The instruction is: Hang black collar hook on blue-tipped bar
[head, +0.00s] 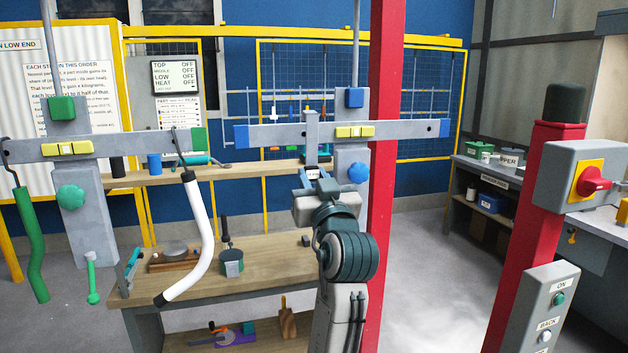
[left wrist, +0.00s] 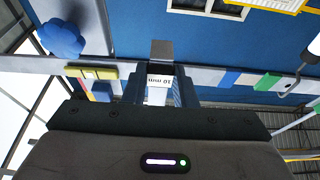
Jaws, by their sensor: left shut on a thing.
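The blue-tipped bar (head: 278,132) crosses a grey upright right of centre in the head view, with a blue tip (head: 241,136) at its left end. My left gripper (head: 313,180) is at this bar, left of the upright. It is shut on a grey piece (head: 311,128) with a white label reading "10 mm" in the left wrist view (left wrist: 160,50). The piece stands upright across the bar's face; contact cannot be told. A bent white tube (head: 199,235) with a black collar (head: 188,176) hangs by a thin dark hook near the green-tipped bar's (head: 120,144) right end. My right gripper is not visible.
A green tube (head: 30,240) hangs at the green-tipped bar's left end. A blue knob (head: 358,173) and yellow level (head: 354,132) sit on the blue-tipped frame. A red post (head: 385,60) stands just behind. A wooden bench (head: 205,278) lies below.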

